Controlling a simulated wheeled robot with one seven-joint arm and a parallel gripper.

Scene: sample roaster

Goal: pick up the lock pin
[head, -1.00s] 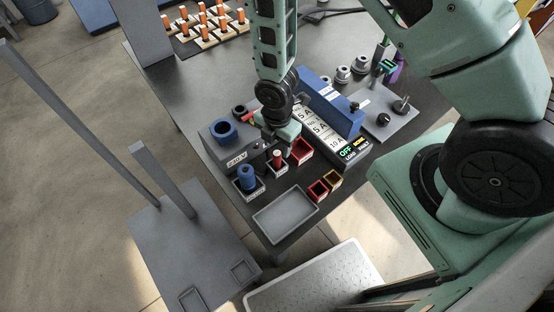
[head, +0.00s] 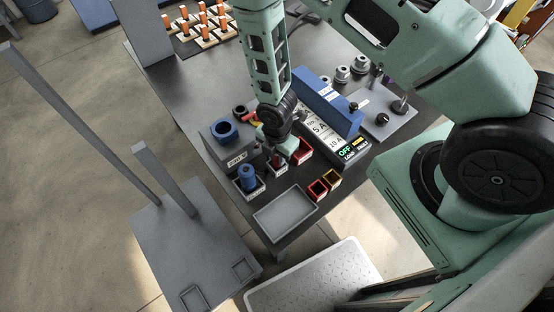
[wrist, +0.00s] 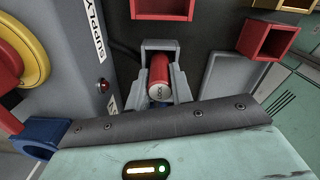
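The lock pin, a red cylinder with a pale lettered end (wrist: 159,78), stands in a small grey holder (wrist: 160,44) in the wrist view. The pin also shows in the head view (head: 276,161), partly hidden by my gripper. My gripper (wrist: 160,88) has one finger on each side of the pin, with a narrow gap seeming to show beside it. It looks open around the pin.
A blue cylinder in a tray (head: 247,178) stands left of the pin. A red bin (head: 302,152) and small red and yellow bins (head: 322,186) are to the right. An empty grey tray (head: 284,214) lies in front.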

